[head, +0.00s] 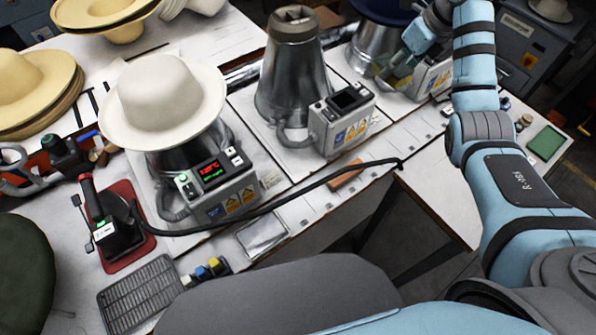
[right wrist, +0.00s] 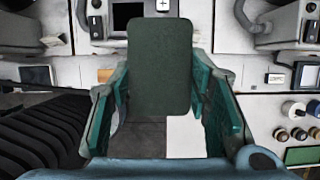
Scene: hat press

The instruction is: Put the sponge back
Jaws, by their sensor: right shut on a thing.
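My right gripper (head: 396,72) is at the back right of the bench in the head view, in front of the rightmost metal hat form. In the right wrist view its teal fingers (right wrist: 165,105) stand on both sides of a dark green rectangular slab, which looks like the sponge (right wrist: 160,65). The gripper is shut on it and holds it above the bench. In the head view the sponge is small and mostly hidden by the gripper. A green flat pad or tray (head: 546,143) lies on the bench's right end and also shows in the right wrist view (right wrist: 302,155). My left gripper is out of view.
A white hat (head: 164,98) sits on the left press; the middle press (head: 294,75) is bare. A black hose (head: 290,197) runs along the front to an iron (head: 118,235) on a red mat. Small knobs or bottles (head: 522,122) stand near the green pad.

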